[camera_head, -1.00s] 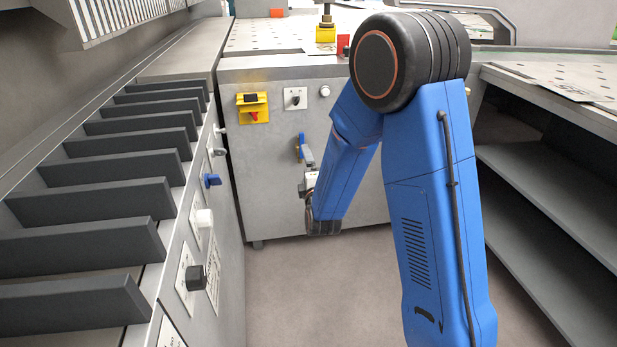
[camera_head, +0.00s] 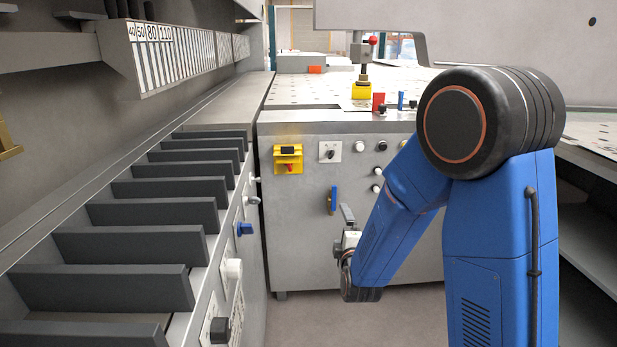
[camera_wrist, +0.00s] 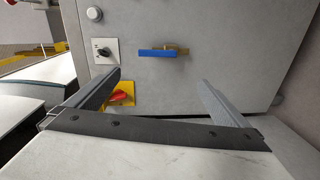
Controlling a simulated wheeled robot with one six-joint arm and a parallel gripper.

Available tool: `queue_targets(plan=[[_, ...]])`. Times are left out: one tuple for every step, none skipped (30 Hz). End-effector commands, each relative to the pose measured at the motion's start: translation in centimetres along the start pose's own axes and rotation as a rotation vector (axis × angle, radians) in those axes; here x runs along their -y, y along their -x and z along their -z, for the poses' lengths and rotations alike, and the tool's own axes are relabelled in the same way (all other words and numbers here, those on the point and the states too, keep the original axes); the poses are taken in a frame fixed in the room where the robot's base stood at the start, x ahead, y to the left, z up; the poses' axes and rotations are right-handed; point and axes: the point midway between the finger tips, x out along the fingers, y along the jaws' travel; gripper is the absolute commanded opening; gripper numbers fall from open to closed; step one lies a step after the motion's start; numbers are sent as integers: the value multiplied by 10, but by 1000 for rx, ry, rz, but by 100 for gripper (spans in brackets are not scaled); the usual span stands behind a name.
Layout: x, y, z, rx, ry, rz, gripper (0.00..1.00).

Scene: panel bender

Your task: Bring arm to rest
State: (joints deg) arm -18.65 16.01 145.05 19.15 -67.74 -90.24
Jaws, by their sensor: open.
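My blue arm is folded on the right of the head view, with its forearm hanging down in front of the grey machine cabinet (camera_head: 310,240). My gripper (camera_head: 347,214) is at the low end of that arm, small and partly hidden by the wrist. In the wrist view my gripper (camera_wrist: 158,92) shows two grey fingers spread wide apart with nothing between them. Beyond the fingers is the cabinet front with a blue handle (camera_wrist: 157,53), a black rotary switch (camera_wrist: 103,52) and a red knob on a yellow plate (camera_wrist: 120,95).
A row of dark grey slats (camera_head: 140,242) runs along the left machine, with a blue knob (camera_head: 244,229) on its side. A yellow switch box (camera_head: 288,158) sits on the cabinet. Open shelves (camera_head: 590,235) stand at right. Some floor (camera_head: 310,325) is clear below.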

Motion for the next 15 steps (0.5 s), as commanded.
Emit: queue_targets(plan=[[-9,3,-3,-1,-47,22,100],[-12,5,-5,-3,-78,41,100],[-15,8,-7,-4,-119,69,100],[-18,11,-8,-5,-151,89,100],[-20,14,-9,-4,-181,109,100],[-23,18,-11,-3,-221,136,100],[-26,22,-13,-2,-251,155,100],[-28,25,-14,0,-280,175,100],[-31,31,-16,4,-318,202,100],[-34,35,-17,8,-347,221,100],[-36,39,-19,12,-376,240,100],[-38,46,-21,18,-412,267,100],[-41,51,-23,23,-439,286,100],[-43,56,-24,30,-467,305,100],[-45,63,-26,39,-502,332,100]])
